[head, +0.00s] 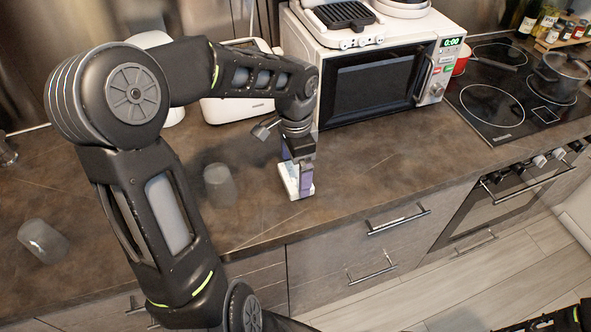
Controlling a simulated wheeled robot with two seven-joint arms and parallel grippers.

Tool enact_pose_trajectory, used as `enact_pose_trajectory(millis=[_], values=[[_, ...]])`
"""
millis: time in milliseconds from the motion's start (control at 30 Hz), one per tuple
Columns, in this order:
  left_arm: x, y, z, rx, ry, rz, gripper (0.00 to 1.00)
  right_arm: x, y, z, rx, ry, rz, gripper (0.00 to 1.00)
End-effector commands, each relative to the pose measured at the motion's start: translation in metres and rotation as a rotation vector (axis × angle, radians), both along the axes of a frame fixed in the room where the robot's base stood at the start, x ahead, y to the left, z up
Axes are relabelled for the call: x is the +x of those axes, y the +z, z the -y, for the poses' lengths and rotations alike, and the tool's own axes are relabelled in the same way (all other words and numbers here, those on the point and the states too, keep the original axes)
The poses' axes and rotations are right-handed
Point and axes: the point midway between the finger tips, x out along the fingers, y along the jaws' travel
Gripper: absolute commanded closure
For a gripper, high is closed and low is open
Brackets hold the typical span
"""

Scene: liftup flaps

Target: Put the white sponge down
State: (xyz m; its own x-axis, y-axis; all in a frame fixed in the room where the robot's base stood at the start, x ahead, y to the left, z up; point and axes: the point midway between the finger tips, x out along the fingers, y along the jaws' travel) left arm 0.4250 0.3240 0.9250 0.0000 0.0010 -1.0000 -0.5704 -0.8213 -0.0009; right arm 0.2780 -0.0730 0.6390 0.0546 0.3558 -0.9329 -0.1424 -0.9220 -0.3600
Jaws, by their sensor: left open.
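The white sponge (292,187) stands on the brown countertop (345,180) near its front edge, below the microwave. A purple piece shows along its right side; I cannot tell whether it belongs to the sponge. My left gripper (299,165) points down right at the sponge, with its fingers open around or beside its top. The fingers partly hide the sponge, and I cannot tell whether they touch it. Only a dark part of my right arm shows at the bottom right corner; its gripper is out of view.
A white microwave (370,85) with a grill (345,15) on top stands behind the sponge. A white toaster (235,105) is behind my left arm. Grey cups (219,185) (43,240) are on the left. A stove (515,90) with a pot (560,75) is right. Counter right of the sponge is clear.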

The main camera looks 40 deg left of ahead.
Motion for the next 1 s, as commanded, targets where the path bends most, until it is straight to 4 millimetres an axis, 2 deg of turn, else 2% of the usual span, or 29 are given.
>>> enact_pose_trajectory(millis=[400, 500, 667, 1000], values=[[0.001, 0.082, 0.001, 0.000, -0.001, 0.005, 0.00, 0.000, -0.002, 0.000, 0.001, 0.000, 0.000, 0.23], [0.001, 0.096, 0.001, -0.001, 0.001, 0.002, 0.00, 0.000, -0.003, 0.000, 0.001, 0.001, 0.001, 0.23], [0.000, 0.108, 0.001, -0.001, 0.001, 0.000, 0.00, 0.000, -0.003, 0.000, 0.001, 0.001, 0.001, 0.23], [0.000, 0.108, 0.001, -0.002, 0.000, 0.000, 0.00, 0.000, -0.002, 0.000, 0.001, 0.001, 0.001, 0.23]])
